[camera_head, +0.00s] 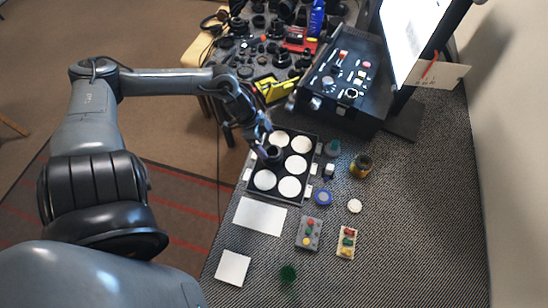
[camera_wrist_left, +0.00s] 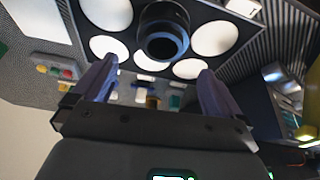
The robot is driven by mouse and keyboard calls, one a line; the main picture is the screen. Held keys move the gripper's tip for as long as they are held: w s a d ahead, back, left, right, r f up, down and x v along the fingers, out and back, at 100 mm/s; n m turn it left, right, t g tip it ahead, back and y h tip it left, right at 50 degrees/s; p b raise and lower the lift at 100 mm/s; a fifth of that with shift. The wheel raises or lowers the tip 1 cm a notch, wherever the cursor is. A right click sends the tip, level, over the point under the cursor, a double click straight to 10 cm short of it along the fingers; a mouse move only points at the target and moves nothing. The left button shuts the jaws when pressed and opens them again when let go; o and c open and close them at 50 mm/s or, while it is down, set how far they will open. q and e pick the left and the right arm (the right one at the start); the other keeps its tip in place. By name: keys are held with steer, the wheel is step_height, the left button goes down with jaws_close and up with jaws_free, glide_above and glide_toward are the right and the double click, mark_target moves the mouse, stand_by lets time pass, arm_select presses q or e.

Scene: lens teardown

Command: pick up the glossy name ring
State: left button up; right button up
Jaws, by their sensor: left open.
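A black cylindrical lens part (camera_head: 273,156) stands in the left middle place of a black tray (camera_head: 311,134) with white round pads. In the left wrist view its dark, glossy round rim (camera_wrist_left: 163,42) faces me; I cannot tell the name ring apart from the rest of it. My left gripper (camera_head: 264,143) is over the tray, close to this part. In the left wrist view the two fingers of my left gripper (camera_wrist_left: 157,70) are apart with nothing between them, and the part lies beyond their tips. My right gripper is not in view.
A blue-rimmed disc (camera_head: 323,198), a jar (camera_head: 361,165) and a dark bottle (camera_head: 332,148) stand right of the tray. White sheets (camera_head: 260,216) lie in front. The mat's right side is clear.

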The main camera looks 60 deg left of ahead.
mark_target(271, 150)
arm_select(q)
steer(key=b+x, duration=0.1)
steer(key=x, duration=0.2)
steer(key=shift+f, duration=0.1)
steer(key=b+x, duration=0.1)
steer(key=x, duration=0.1)
steer(key=b+x, duration=0.1)
steer(key=shift+a+f+b, duration=0.25)
steer(key=shift+f+b, duration=0.1)
steer(key=shift+f, duration=0.05)
steer(key=shift+x, duration=0.8)
steer(key=shift+d, duration=0.1)
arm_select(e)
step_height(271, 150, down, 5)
arm_select(q)
steer(key=c, duration=0.8)
steer(key=shift+c, duration=0.2)
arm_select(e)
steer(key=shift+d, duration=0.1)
